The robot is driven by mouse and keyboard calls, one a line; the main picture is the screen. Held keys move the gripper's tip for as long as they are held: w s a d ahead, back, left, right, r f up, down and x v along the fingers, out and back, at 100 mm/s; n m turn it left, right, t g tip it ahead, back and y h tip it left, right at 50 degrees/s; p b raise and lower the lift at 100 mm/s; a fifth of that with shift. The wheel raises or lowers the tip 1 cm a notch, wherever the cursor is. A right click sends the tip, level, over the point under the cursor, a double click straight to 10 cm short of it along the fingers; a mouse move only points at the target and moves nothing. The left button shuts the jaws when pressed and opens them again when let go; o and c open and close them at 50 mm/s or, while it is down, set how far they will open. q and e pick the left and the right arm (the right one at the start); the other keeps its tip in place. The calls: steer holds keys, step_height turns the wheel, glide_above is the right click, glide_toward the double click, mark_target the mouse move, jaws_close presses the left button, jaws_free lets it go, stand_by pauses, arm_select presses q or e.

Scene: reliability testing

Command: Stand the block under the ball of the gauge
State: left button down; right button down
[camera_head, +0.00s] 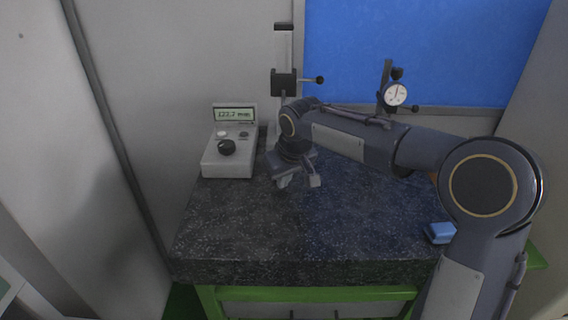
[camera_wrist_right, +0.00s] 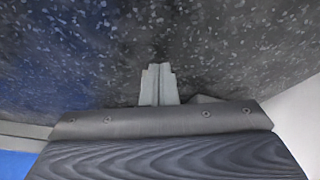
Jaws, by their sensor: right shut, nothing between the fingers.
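The gauge (camera_head: 284,82) stands at the back of the dark granite table, a tall column with a black carriage and a side knob. Its lower part and its ball are hidden behind my right arm. My right gripper (camera_head: 283,183) points down over the table in front of the gauge. In the right wrist view its fingers (camera_wrist_right: 158,84) are together with nothing between them, over bare speckled stone. I see no block for certain; a small blue block-like piece (camera_head: 439,232) lies at the table's right front. My left gripper is out of view.
A grey display box (camera_head: 229,155) reading about 122.7 mm stands at the table's back left. A dial indicator on a stand (camera_head: 395,94) is at the back right, behind my right arm. The granite table's (camera_head: 230,230) front left is clear.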

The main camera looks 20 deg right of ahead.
steer(key=shift+w+d+r+p, duration=0.1)
steer(key=shift+w+d+p, duration=0.15)
steer(key=shift+w+p, duration=0.4)
steer(key=shift+w, duration=0.15)
steer(key=shift+s+a+r+p, duration=0.1)
steer(key=shift+s+r+p, duration=0.2)
steer(key=shift+r, duration=0.35)
steer(key=shift+s+a+r+p, duration=0.1)
steer(key=shift+s+r+p, duration=0.25)
steer(key=shift+r, duration=0.3)
steer(key=shift+s+a+r+p, duration=0.1)
steer(key=shift+s+r+p, duration=0.2)
steer(key=shift+r, duration=0.35)
steer(key=shift+f, duration=0.1)
